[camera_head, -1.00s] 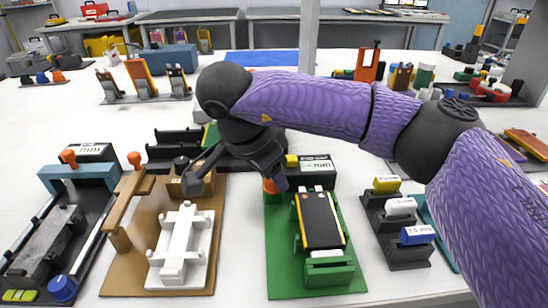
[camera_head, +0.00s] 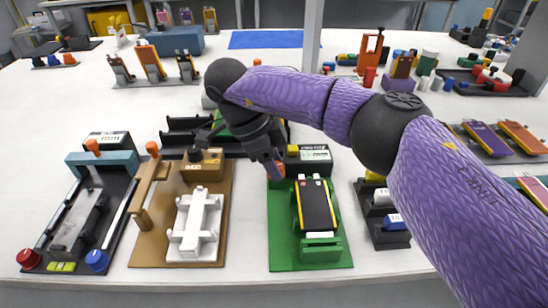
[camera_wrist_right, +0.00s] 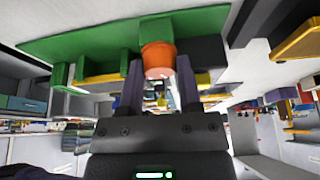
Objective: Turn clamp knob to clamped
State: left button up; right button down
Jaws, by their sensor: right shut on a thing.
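The orange clamp knob (camera_wrist_right: 158,60) sits at the back left corner of the green fixture (camera_head: 283,253). It also shows partly in the head view (camera_head: 277,173), mostly behind my gripper. My right gripper (camera_wrist_right: 158,78) is shut on the knob, one dark finger on each side of it. It comes down from above and behind in the head view (camera_head: 274,167). A black pouch cell (camera_head: 317,204) with orange-yellow edges lies in the green fixture, in front of the knob. The knob's turn angle cannot be told. My left gripper is not in view.
A black label box (camera_head: 315,160) stands right behind the cell. A brown fixture with a white holder (camera_head: 195,225) is on the left, and a dark rack with blocks (camera_head: 388,232) on the right. Beyond, a dark tray (camera_head: 182,133) lies close behind my gripper.

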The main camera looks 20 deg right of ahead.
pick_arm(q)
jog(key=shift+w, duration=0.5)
pick_arm(e)
jog(key=shift+c, duration=1.4)
grip_release()
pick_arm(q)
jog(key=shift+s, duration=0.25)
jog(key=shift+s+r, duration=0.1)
